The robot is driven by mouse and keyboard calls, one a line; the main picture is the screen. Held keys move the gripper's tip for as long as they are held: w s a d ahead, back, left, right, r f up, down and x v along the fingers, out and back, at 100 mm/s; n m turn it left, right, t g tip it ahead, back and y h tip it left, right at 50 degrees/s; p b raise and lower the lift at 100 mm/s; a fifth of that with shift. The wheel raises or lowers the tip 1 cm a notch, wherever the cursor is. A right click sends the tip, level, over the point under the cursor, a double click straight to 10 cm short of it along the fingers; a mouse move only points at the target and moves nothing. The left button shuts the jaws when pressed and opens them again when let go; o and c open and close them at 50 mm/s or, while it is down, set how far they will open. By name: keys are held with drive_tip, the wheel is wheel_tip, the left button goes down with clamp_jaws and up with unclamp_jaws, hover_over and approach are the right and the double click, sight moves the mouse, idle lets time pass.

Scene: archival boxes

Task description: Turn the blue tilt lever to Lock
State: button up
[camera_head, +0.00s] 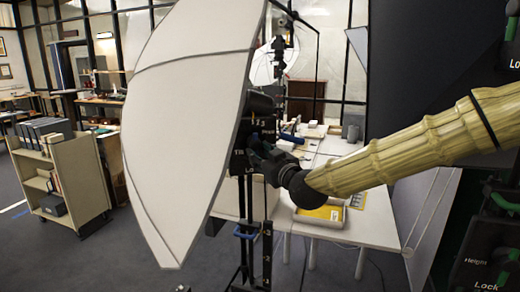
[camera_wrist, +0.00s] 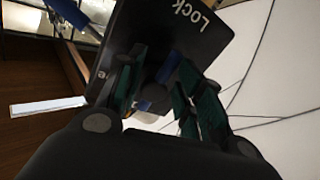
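In the wrist view a blue bar (camera_wrist: 168,68) shows between my fingers, partly hidden. My gripper (camera_head: 262,165) is at the plate. Its green-padded fingers (camera_wrist: 160,95) are apart, one on each side of the blue bar; contact cannot be told.
The large white softbox (camera_head: 190,110) stands close at left of my gripper. A lower blue lever (camera_head: 245,235) is on the stand pole. A white table (camera_head: 375,230) with a yellow-lined tray (camera_head: 320,215) lies behind. A dark panel (camera_head: 425,60) is at right.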

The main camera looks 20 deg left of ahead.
drive_tip(key=shift+w+a, duration=0.4)
drive_tip(key=shift+w, duration=0.1)
drive_tip(key=shift+d, duration=0.1)
clamp_jaws()
drive_tip(key=shift+f, duration=0.15)
drive_tip(key=m+b, duration=0.2)
drive_tip(key=b, duration=0.1)
drive_tip(key=m+b, duration=0.1)
drive_tip(key=b, duration=0.1)
drive_tip(key=shift+s+a+t, duration=0.25)
drive_tip(key=shift+a+t, duration=0.05)
